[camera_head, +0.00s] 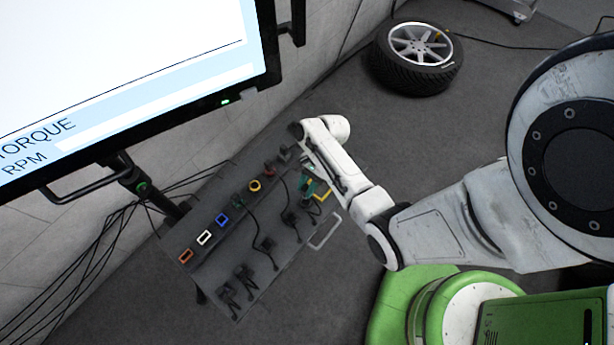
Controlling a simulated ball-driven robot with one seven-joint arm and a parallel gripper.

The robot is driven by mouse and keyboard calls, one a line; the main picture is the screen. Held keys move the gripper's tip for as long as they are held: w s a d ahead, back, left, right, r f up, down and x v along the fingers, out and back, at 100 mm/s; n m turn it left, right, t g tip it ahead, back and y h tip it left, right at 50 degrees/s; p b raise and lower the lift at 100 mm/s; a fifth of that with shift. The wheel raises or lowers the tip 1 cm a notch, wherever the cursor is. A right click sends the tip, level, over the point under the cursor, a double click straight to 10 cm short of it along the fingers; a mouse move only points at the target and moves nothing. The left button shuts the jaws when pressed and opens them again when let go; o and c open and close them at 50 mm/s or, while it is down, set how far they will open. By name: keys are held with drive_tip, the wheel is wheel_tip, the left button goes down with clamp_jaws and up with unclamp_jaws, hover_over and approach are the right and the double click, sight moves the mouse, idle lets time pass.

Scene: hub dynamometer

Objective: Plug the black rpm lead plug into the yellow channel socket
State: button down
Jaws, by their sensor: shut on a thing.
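The yellow channel socket (255,186) is a small yellow ring in the row of coloured sockets on the dark panel (215,275). It looks empty. My gripper (308,184) is over the right part of the panel, to the right of the yellow socket and apart from it. It is shut on a small dark thing, which appears to be the black plug; the arm and fingers hide most of it. I cannot read any rpm label on it. A small yellow piece (322,196) shows beside the gripper.
Orange (186,256), white (204,237) and blue (222,219) sockets lie left of the yellow one. Several black plugs with leads (245,274) rest on the panel's lower part. A monitor (120,75) overhangs at upper left. A tyre (415,72) lies on the floor.

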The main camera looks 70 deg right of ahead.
drive_tip(key=shift+r+p, duration=0.95)
drive_tip(key=shift+w, duration=0.15)
idle(0.5)
drive_tip(key=w+d+b, duration=0.2)
drive_tip(key=w, duration=0.5)
drive_tip(key=shift+b, duration=0.35)
idle(0.5)
drive_tip(key=shift+w, duration=0.1)
drive_tip(key=w+a+p, duration=0.2)
drive_tip(key=a+p, duration=0.1)
drive_tip(key=a, duration=0.4)
idle(1.0)
drive_tip(key=shift+w, duration=0.1)
drive_tip(key=w+d+b, duration=0.2)
drive_tip(key=w+b, duration=0.2)
drive_tip(key=w, duration=0.3)
drive_tip(key=shift+w, duration=0.15)
idle(0.9)
